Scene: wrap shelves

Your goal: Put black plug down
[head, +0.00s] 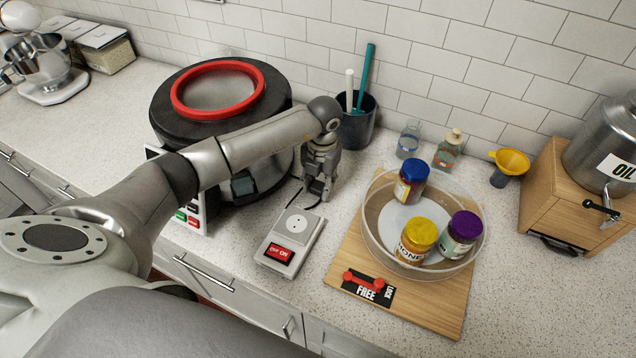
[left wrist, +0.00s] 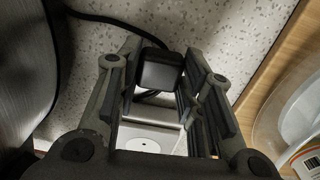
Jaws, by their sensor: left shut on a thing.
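The black plug (left wrist: 160,72) shows in the left wrist view between the fingers of my left gripper (head: 319,187), which is shut on it. A black cord runs from behind the plug across the counter. In the head view the gripper points down just above the counter, right of the round black appliance, and its fingers mostly hide the plug. The grey socket box (head: 303,250) with a red on/off switch lies just in front of the gripper; its white socket also shows in the left wrist view (left wrist: 143,145). My right gripper is not in view.
The black appliance (head: 165,115) with a red ring stands close on the left. A wooden board (head: 449,311) with a clear bowl (head: 370,228) of jars is on the right. A dark utensil cup (head: 357,128) stands behind the gripper. Counter between appliance and board is narrow.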

